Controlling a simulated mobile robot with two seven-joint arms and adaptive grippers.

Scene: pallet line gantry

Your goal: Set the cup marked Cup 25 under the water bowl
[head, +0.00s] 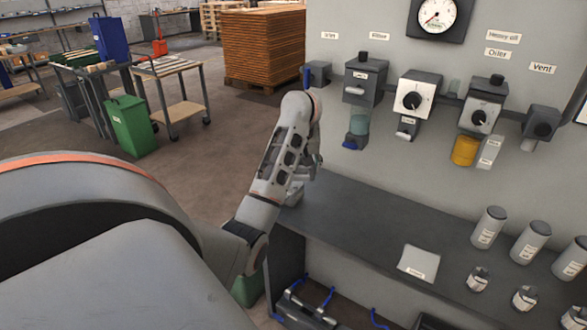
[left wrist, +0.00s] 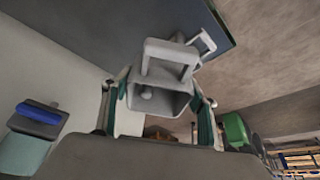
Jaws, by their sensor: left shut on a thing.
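My left gripper (head: 303,178) is beside the near-left end of the bench, left of the wall units. In the left wrist view its fingers (left wrist: 158,112) are shut on a pale grey cup (left wrist: 172,75) with a square mouth and loop-like handles. No marking on it can be read, so I cannot tell whether it is Cup 25. In the head view the cup is mostly hidden by the gripper. The water bowl (head: 359,122), bluish and clear with a blue drain (head: 354,142) below, hangs on the wall to the right; it also shows in the left wrist view (left wrist: 22,153). My right gripper is not in view.
The bench (head: 365,215) is clear below the bowl. A yellow bowl (head: 465,150) hangs farther right. A green bin (head: 130,125) and cart (head: 170,68) are behind, left.

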